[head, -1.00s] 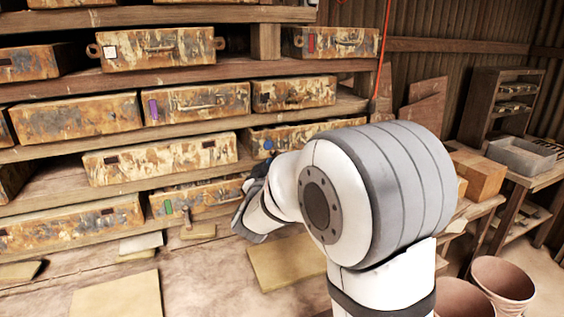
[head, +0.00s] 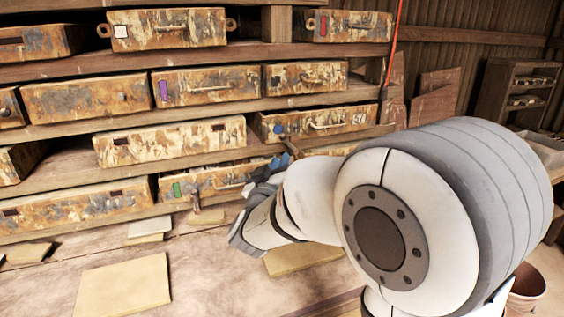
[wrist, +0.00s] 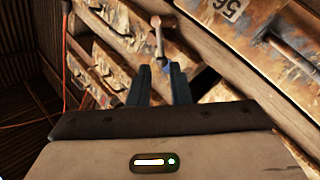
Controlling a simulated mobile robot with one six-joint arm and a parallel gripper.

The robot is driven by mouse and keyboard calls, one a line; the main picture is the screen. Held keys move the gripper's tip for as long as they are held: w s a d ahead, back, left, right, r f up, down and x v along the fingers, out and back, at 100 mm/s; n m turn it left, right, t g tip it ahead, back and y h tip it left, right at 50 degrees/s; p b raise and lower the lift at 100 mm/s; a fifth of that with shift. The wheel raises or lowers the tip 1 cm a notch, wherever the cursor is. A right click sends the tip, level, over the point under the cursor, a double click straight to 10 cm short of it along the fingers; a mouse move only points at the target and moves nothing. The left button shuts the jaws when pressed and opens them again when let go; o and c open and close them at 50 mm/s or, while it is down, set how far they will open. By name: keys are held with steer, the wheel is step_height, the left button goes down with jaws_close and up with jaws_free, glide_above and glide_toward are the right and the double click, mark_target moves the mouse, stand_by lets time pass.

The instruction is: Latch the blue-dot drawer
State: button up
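The blue-dot drawer (head: 335,121) is a rusty, paint-worn box with a bar handle and a number label, on the shelf right of centre. Its blue dot (head: 279,129) is at the left of its front. A small brown latch lever (head: 291,146) slants at the shelf edge below the dot; a lever with a rounded end also shows in the wrist view (wrist: 157,34). My gripper (head: 270,170) is just below and left of this lever. In the wrist view my blue fingers (wrist: 162,84) are apart, with the lever's near end close to the gap at their tips. Contact cannot be told.
A green-marked drawer (head: 210,181) sits on the shelf below, with another lever (head: 196,200) hanging beside it. Other rusty drawers fill the shelves, including a purple-marked one (head: 206,86). Flat tan slabs (head: 123,286) lie on the bench. A red cord (head: 395,45) hangs at right.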

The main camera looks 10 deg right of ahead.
mark_target(289, 144)
steer(key=w+d+b, duration=0.1)
steer(key=w+b, duration=0.1)
steer(key=b, duration=0.1)
steer(key=w+d+n+t+y+b, duration=0.1)
steer(key=w+b, duration=0.1)
steer(key=b, duration=0.2)
steer(key=w+r+t+b, duration=0.1)
steer(key=w+b, duration=0.1)
steer(key=b, duration=0.2)
steer(key=shift+w+d+n, duration=0.3)
steer(key=shift+d+n, duration=0.1)
jaws_close()
